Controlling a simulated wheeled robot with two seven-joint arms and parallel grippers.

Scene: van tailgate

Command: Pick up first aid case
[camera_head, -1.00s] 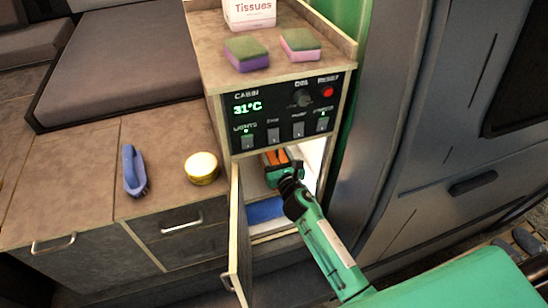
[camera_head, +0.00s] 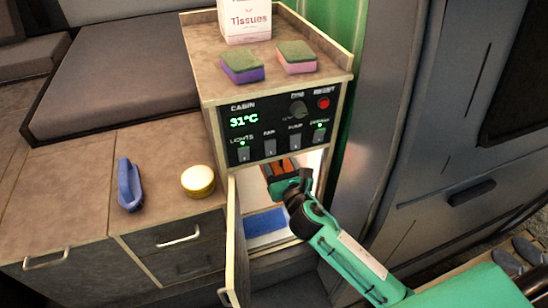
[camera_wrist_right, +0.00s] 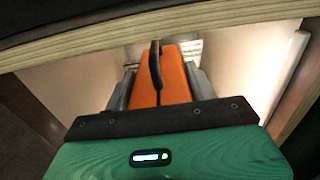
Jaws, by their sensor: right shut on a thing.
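The orange first aid case (camera_wrist_right: 172,80) with a dark handle is inside the open cabinet; in the head view its orange top (camera_head: 275,170) shows just beyond my gripper. My right gripper (camera_wrist_right: 160,90) is shut on the case, with its grey fingers on both sides of it. In the head view my right gripper (camera_head: 281,176) reaches into the cabinet opening from the lower right. The lower part of the case is hidden by the gripper. My left gripper is not in view.
The cabinet door (camera_head: 237,240) stands open on the left of the opening. A blue item (camera_head: 264,222) lies low in the cabinet. The control panel (camera_head: 282,125) is just above.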

